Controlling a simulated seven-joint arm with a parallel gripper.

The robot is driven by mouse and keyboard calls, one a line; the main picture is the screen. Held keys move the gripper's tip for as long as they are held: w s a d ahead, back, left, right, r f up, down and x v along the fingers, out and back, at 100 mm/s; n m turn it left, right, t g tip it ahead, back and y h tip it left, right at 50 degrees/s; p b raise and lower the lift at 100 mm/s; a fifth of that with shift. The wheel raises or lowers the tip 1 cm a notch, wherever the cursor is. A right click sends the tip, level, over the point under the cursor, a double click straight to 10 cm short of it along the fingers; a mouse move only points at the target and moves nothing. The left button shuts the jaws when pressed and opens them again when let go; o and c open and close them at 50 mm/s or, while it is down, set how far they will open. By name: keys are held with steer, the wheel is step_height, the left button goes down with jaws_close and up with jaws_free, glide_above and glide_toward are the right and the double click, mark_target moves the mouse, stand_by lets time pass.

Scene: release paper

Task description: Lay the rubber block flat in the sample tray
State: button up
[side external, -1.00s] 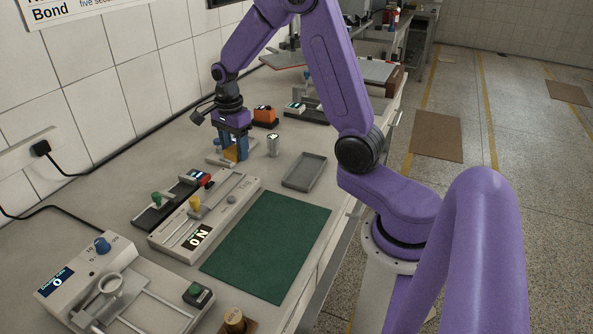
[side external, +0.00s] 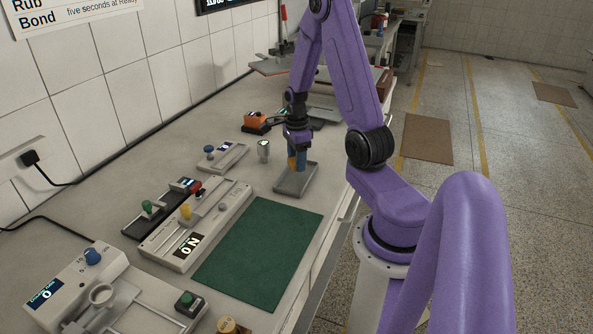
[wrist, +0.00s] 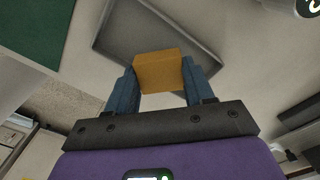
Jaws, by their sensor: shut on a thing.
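My gripper (side external: 297,163) is shut on the rubber block (wrist: 159,71), an orange-yellow block held between two blue fingers. In the side view only a small part of the block (side external: 291,162) shows beside the fingers. The sample tray (side external: 283,188) is a shallow grey rectangular tray on the bench. The gripper and block are over the tray's far part. In the wrist view the tray (wrist: 112,34) lies behind the block, turned at an angle. I cannot tell whether the block touches the tray floor.
A green mat (side external: 255,255) lies in front of the tray. A small white cylinder (side external: 263,150) stands left of it, near a device with a blue knob (side external: 222,156). A device with sliders (side external: 197,222) is further left.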

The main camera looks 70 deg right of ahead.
steer(key=shift+f, duration=2)
steer(key=shift+f, duration=0.1)
steer(key=o, duration=0.8)
steer(key=shift+c, duration=0.2)
